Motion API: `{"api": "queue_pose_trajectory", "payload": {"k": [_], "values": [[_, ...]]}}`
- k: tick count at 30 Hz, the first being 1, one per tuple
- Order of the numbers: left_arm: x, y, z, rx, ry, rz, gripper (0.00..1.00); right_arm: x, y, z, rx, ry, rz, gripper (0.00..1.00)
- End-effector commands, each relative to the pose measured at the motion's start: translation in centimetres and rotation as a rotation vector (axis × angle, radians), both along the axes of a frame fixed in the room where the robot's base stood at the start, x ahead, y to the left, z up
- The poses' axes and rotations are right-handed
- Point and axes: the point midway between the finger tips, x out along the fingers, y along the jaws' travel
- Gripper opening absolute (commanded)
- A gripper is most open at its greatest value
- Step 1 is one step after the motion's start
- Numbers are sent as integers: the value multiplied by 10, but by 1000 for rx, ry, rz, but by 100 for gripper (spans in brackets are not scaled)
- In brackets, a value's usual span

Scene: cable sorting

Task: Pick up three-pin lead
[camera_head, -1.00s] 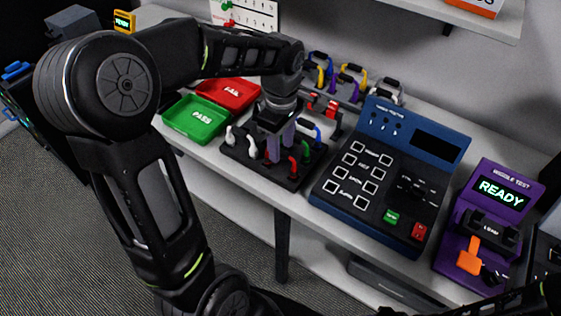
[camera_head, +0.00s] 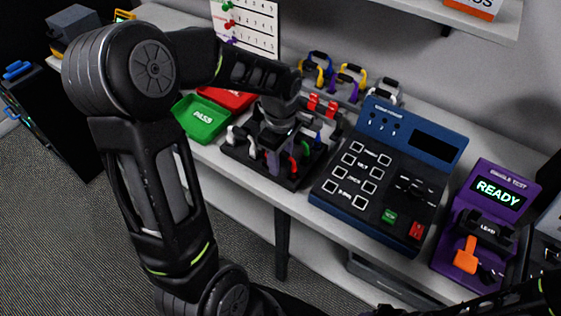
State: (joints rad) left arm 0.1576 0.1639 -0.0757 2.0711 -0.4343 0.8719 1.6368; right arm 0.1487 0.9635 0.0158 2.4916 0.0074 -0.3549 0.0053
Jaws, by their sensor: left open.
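A black holder (camera_head: 232,158) on the workbench carries several leads: white ones at its left, a red one (camera_head: 292,165), a green one (camera_head: 305,150) and a blue-white one at its right. I cannot tell which is the three-pin lead. My left gripper (camera_head: 274,160) is open and points down among the leads in the middle of the holder. Its wrist and fingers hide the holder's back and centre, and I cannot tell whether the fingers touch a lead. My right gripper is out of the picture.
A green PASS tray (camera_head: 203,119) and a red tray (camera_head: 228,98) lie left of the holder. A blue tester (camera_head: 330,190) and purple READY stand (camera_head: 450,255) are to the right. Behind is a rack with several coloured leads (camera_head: 349,84).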

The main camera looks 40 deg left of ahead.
Motion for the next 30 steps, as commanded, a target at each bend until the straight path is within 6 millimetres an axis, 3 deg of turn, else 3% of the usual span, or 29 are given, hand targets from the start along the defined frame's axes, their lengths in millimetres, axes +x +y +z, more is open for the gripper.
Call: {"api": "queue_pose_trajectory", "payload": {"k": [2,17,30], "values": [[0,0,0,0,0,0,40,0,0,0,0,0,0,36],[0,0,0,0,0,0,0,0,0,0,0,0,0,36],[0,0,0,0,-1,0,0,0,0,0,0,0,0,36]]}}
